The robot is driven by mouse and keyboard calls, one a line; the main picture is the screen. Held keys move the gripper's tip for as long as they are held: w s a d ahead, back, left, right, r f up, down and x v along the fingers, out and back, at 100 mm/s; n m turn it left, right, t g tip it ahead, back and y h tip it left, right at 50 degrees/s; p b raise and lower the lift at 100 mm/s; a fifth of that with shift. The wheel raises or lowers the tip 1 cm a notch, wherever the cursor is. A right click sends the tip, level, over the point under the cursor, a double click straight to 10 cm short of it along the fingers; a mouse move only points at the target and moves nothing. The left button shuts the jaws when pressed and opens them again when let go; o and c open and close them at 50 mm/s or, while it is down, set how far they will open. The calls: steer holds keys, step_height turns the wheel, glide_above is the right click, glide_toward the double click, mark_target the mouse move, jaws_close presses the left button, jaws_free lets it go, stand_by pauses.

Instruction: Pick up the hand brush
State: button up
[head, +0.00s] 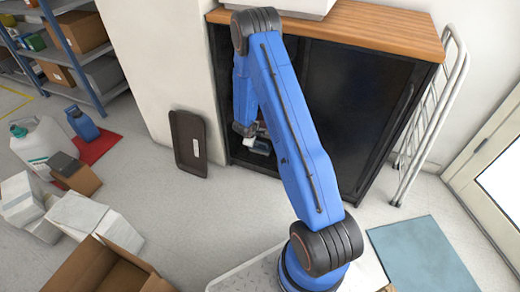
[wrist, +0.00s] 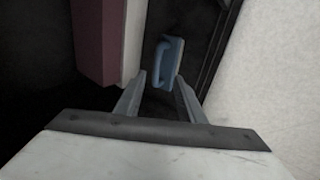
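The hand brush (wrist: 168,62) shows in the wrist view as a small blue-grey block with a looped handle. It is inside the dark cabinet (head: 338,105), beside a pale and maroon box. My gripper (wrist: 160,82) is open, its two fingers apart at the near side of the brush. The brush appears just beyond and between the fingertips; I cannot tell whether they touch it. In the head view my blue arm reaches down to the cabinet's left opening, and the brush cannot be made out there.
The maroon and white box (wrist: 105,40) stands close left of the fingers. The cabinet's edge runs close on the right. In the head view, a brown tray (head: 188,143) leans by the wall, a folded step ladder (head: 432,115) stands right, and open cartons (head: 105,270) sit front left.

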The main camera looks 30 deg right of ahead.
mark_target(262, 143)
steer(key=shift+d+x, duration=0.1)
steer(key=shift+x, duration=2.3)
steer(key=shift+d+x, duration=0.15)
steer(key=shift+x, duration=2.25)
steer(key=shift+r, duration=0.15)
jaws_close()
